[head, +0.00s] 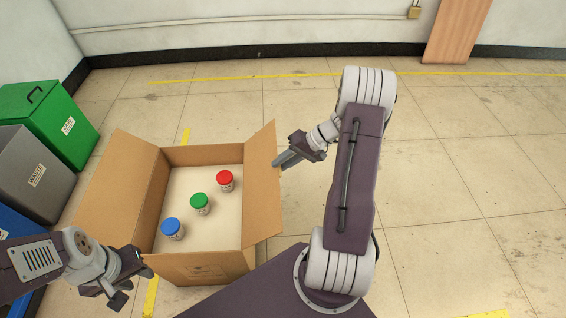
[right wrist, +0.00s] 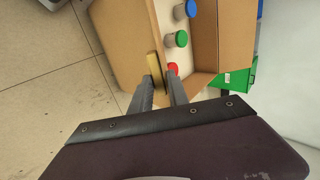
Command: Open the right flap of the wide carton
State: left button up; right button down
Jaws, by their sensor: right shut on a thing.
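The wide carton (head: 205,268) stands open on the floor in the head view. Its left flap (head: 122,185) leans outward to the left. Its right flap (head: 263,195) stands up, tilted outward to the right; it also shows in the right wrist view (right wrist: 122,30). My right gripper (head: 279,162) is at the outer edge of the right flap, and in the right wrist view its fingers (right wrist: 160,82) are shut on that flap's edge. My left gripper (head: 134,284) is open and empty near the carton's front left corner; whether it touches the carton I cannot tell.
Inside the carton are a blue-lidded jar (head: 172,228), a green-lidded jar (head: 200,203) and a red-lidded jar (head: 224,181). Green (head: 50,125), grey (head: 30,170) and blue (head: 14,222) bins stand at the left. The floor to the right is clear.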

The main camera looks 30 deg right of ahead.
jog(key=a+r+p, duration=0.1)
jog(key=p, duration=0.1)
jog(key=w+a+r+g+h+p, duration=0.1)
jog(key=r+p, duration=0.1)
jog(key=a+r+h+p, duration=0.1)
jog(key=p, duration=0.1)
jog(key=shift+w+a+r, duration=0.15)
jog(key=shift+w+r, duration=0.05)
jog(key=shift+w, duration=0.05)
jog(key=w+a+p, duration=0.1)
jog(key=a+g+h+p, duration=0.1)
jog(key=shift+w+a+r+h, duration=0.2)
jog(key=shift+w+a+h, duration=0.1)
jog(key=shift+w+a, duration=0.05)
jog(key=shift+a+r, duration=0.1)
jog(key=shift+a, duration=0.1)
jog(key=c, duration=1.5)
grip_release()
jog(key=shift+o, duration=0.7)
jog(key=shift+w, duration=0.15)
jog(key=p+v, duration=0.3)
jog(key=v, duration=0.6)
